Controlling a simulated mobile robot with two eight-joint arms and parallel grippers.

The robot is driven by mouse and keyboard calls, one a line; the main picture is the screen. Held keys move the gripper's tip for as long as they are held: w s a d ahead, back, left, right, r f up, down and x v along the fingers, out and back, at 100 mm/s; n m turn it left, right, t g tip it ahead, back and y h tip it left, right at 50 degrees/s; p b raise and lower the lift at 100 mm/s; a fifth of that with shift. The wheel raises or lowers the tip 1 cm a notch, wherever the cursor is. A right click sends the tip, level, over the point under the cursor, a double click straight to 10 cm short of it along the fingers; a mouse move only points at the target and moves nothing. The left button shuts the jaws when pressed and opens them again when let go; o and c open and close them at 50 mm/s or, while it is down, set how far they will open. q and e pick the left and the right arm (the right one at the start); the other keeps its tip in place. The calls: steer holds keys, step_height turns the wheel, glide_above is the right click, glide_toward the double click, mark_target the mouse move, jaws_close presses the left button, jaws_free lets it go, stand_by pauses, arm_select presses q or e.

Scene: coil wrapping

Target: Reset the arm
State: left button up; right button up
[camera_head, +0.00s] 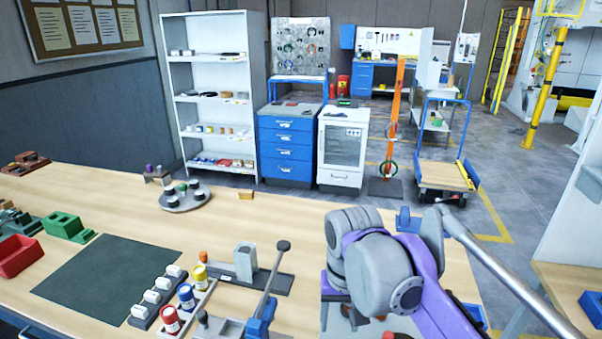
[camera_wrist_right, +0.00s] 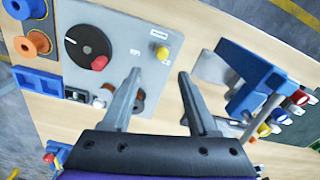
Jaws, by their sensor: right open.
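My right arm (camera_head: 385,275), purple and grey, reaches over the right part of the wooden table in the head view; its gripper is hidden there. In the right wrist view my right gripper (camera_wrist_right: 160,74) is open, with two grey fingers apart and nothing between them. Beyond and below the fingers is a grey control panel (camera_wrist_right: 122,32) with a black dial, a red knob (camera_wrist_right: 99,63) and a yellow button (camera_wrist_right: 162,53). My left gripper is not in view.
A blue-based lever device (camera_head: 262,315) stands left of the arm, and it also shows in the right wrist view (camera_wrist_right: 252,92). Red, blue and yellow cans stand left of it. Orange spools (camera_wrist_right: 36,42) lie beside the panel. The dark mat (camera_head: 95,270) is bare.

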steer(key=s+d+f+t+p, duration=0.1)
steer(key=s+d+f+t, duration=0.1)
steer(key=s+d+f, duration=0.2)
steer(key=s+d+f+t, duration=0.3)
steer(key=s+d+f, duration=0.2)
steer(key=s+f, duration=0.5)
steer(key=shift+f+n+p, duration=0.3)
steer(key=shift+f+p, duration=0.05)
steer(key=shift+p, duration=0.05)
steer(key=shift+d, duration=0.1)
stand_by(1.2)
